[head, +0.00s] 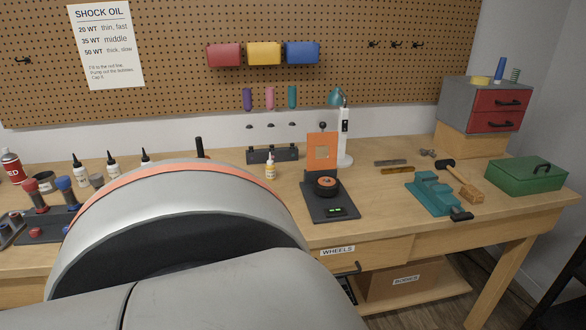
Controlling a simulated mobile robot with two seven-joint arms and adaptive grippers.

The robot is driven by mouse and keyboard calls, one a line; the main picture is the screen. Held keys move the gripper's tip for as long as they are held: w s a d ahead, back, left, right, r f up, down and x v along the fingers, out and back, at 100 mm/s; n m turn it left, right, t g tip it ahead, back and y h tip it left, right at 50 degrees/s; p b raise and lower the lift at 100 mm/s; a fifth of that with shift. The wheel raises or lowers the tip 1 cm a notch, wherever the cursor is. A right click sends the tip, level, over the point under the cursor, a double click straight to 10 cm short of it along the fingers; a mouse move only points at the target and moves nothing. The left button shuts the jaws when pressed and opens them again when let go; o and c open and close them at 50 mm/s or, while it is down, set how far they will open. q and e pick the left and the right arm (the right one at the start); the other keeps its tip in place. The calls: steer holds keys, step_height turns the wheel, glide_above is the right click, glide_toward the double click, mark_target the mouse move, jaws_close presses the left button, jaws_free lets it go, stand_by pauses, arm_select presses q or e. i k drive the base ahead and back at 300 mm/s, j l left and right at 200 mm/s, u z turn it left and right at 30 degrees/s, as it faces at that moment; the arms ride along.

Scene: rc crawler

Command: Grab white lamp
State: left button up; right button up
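The white lamp (344,140) stands upright near the back of the wooden workbench, right of centre. It has a white post on a white base and a teal shade (336,97) tilted to the left at the top. Part of its lower left side is hidden behind an orange panel (322,146) standing in front of it. Neither of my grippers shows in the head view. A large grey part of my own arm with an orange band fills the lower left and hides some of the bench.
A black device (328,205) with a small green display stands in front of the lamp. A small glue bottle (270,168) and a black tool rack (272,154) are left of it. A teal vise (434,192), a mallet (460,182) and a green toolbox (525,174) lie to the right.

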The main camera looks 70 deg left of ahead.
mark_target(337, 96)
steer(key=u, duration=1.95)
steer(key=l, duration=0.4)
steer(key=i+l+z, duration=0.1)
steer(key=l, duration=0.3)
steer(key=i+l, duration=0.1)
steer(key=l, duration=0.3)
steer(key=i+l, duration=0.1)
steer(key=l, duration=0.25)
steer(key=l+z, duration=0.05)
